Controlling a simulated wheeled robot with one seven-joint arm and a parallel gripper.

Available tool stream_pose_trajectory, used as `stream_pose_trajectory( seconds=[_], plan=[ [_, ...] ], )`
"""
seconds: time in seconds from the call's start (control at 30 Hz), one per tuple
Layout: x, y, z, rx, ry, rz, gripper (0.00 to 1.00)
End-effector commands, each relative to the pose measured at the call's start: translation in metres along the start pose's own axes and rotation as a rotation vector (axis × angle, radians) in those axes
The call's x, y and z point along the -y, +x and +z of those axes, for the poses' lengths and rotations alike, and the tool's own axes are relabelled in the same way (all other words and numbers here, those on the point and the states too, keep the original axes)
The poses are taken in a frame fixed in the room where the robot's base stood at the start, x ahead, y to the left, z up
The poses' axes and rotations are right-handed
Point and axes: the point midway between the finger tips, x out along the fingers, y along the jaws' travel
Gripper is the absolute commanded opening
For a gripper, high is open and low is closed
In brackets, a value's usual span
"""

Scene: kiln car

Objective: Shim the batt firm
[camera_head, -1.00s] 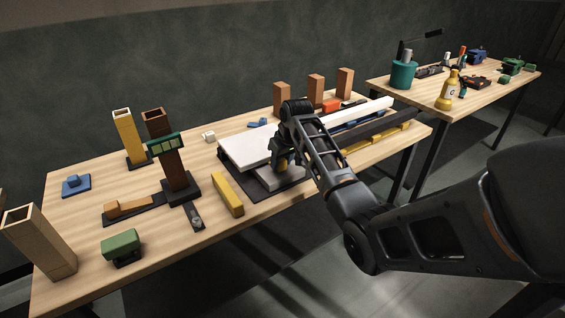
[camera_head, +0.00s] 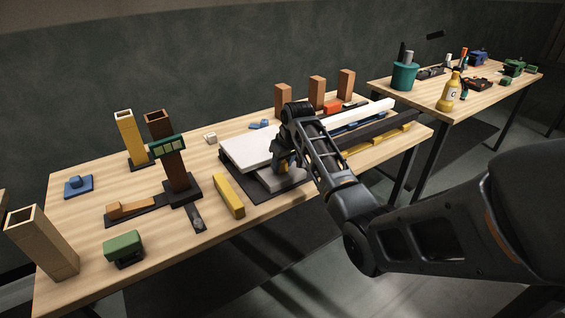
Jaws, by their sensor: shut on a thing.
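The batt (camera_head: 245,152) is a white slab lying on grey-white supports (camera_head: 268,183) over a dark base (camera_head: 243,198) in the middle of the near table. My gripper (camera_head: 284,165) is at the right end of the batt, pointing down beside its edge. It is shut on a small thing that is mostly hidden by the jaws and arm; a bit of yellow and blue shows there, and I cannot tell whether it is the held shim. Whether it touches the batt is also hidden.
A yellow bar (camera_head: 228,195) lies left of the base. A brown post with a green display (camera_head: 174,160), a yellow tube (camera_head: 131,138), a tan tube (camera_head: 43,243) and a green block (camera_head: 123,248) stand further left. Long bars (camera_head: 360,117) and brick posts (camera_head: 317,90) are to the right.

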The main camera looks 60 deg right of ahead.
Motion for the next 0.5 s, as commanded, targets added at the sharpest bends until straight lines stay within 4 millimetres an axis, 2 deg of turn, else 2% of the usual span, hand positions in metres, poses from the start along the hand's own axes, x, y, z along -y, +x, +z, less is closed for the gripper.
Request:
stream_pose_trajectory(
  seconds=[0.5],
  plan=[
    [0.000, 0.005, -0.013, -0.001, 0.000, 0.001, 0.05]
  ],
)
